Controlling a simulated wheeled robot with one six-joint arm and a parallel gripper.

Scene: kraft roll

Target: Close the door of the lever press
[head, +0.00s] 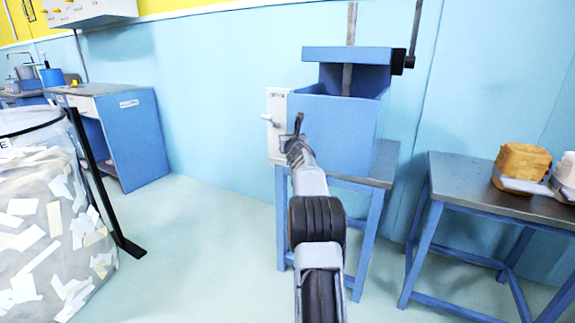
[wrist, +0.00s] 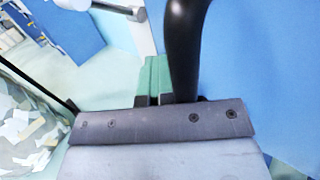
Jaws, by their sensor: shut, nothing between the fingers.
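The lever press (head: 335,130) is a blue open-topped box on a blue-legged stand, with a raised blue top plate and an upright lever. Its white door (head: 277,108) stands out at the box's left side, open, with a white handle on its outer face. In the wrist view the door (wrist: 144,35) is a narrow pale strip, its handle pointing left. My gripper (head: 299,121) is shut and empty, in front of the press near the door's right edge. My arm hides part of the press.
A blue table (head: 490,200) with an orange-brown item (head: 523,163) stands at the right. A clear bin of paper scraps (head: 45,225) and a black post (head: 105,190) are at the left. A blue desk (head: 130,135) stands behind them. The floor between is free.

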